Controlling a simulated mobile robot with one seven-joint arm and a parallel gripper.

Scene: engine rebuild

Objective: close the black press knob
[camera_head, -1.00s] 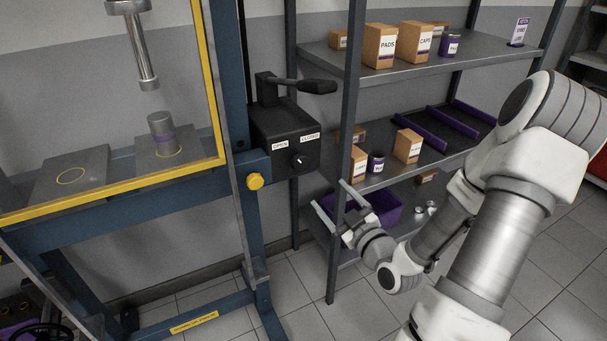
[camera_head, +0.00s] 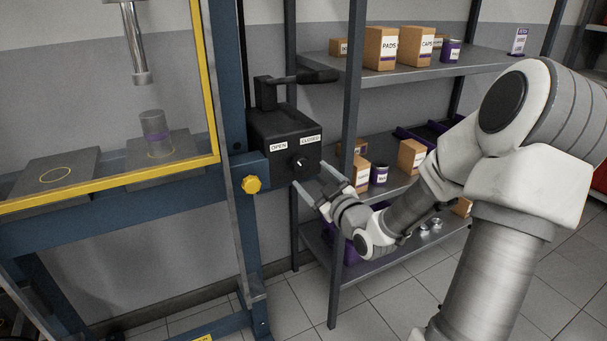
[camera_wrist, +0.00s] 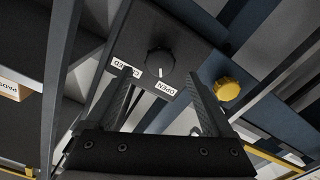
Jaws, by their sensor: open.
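The black press knob (camera_head: 300,165) sits on the front of a black control box (camera_head: 268,133) on the press frame. OPEN (camera_head: 279,146) and CLOSED (camera_head: 310,139) labels are above it. My gripper (camera_head: 307,173) is open and empty, just in front of the knob. In the wrist view its fingers (camera_wrist: 161,76) point at the box with the knob between their tips. I cannot tell whether they touch it.
A yellow knob (camera_head: 251,185) sits on the blue press frame left of the box. A black lever (camera_head: 310,77) sticks out above the box. A shelf post (camera_head: 347,130) stands close right of the box. Shelves with cartons (camera_head: 382,48) are behind my arm.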

